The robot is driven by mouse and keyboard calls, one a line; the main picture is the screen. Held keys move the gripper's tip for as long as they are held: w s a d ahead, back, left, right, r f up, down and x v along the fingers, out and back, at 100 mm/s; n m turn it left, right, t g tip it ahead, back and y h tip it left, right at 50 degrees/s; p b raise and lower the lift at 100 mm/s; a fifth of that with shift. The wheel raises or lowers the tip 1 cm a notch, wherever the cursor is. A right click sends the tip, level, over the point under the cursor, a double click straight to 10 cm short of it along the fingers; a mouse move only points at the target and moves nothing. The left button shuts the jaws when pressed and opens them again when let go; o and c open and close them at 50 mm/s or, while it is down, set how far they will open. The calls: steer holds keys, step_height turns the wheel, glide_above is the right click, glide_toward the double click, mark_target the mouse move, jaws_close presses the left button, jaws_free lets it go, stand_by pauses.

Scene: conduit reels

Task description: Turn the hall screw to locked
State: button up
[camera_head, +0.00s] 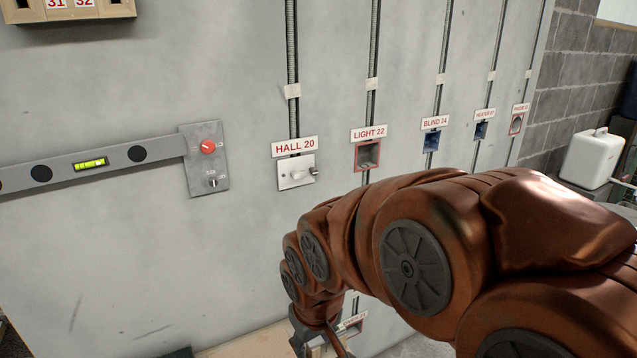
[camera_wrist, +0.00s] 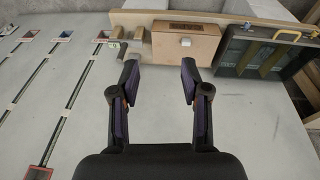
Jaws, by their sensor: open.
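The HALL 20 label (camera_head: 295,146) is on the grey wall in the head view. Below it is a pale square plate (camera_head: 296,179) with a white knob (camera_head: 299,174) at its middle. A small metal screw-like part (camera_head: 314,171) sticks out at the plate's right edge; its setting is too small to read. My gripper (camera_head: 322,346) is low at the bottom of the head view, below the plate and apart from it, partly cut off by the frame. In the wrist view my gripper (camera_wrist: 158,82) is open, with nothing between its fingers.
Left of the plate, a grey panel (camera_head: 206,181) carries a red knob (camera_head: 208,147), beside a spirit level (camera_head: 100,163). LIGHT 22 (camera_head: 369,133) and BLIND 24 (camera_head: 435,122) boxes stand right. The wrist view shows a wooden box (camera_wrist: 185,42) and a dark case (camera_wrist: 240,50).

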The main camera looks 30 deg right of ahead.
steer(key=w+d+t+h+b, duration=0.1)
steer(key=w+d+t+b, duration=0.2)
steer(key=w, duration=0.5)
steer(key=w+d+t, duration=0.3)
steer(key=w+d, duration=0.2)
steer(key=w, duration=0.2)
steer(key=n+t+y+b, duration=0.2)
steer(key=t+b, duration=0.6)
steer(key=t, duration=0.6)
glide_toward(316, 173)
steer(key=w, duration=0.2)
steer(key=shift+r+p+x, duration=0.15)
steer(key=shift+p+x, duration=0.05)
steer(key=shift+x, duration=1.5)
steer(key=shift+r+p+x, duration=0.15)
steer(key=shift+p+x, duration=0.05)
steer(key=shift+x, duration=1.5)
steer(key=shift+s+a, duration=0.1)
jaws_close()
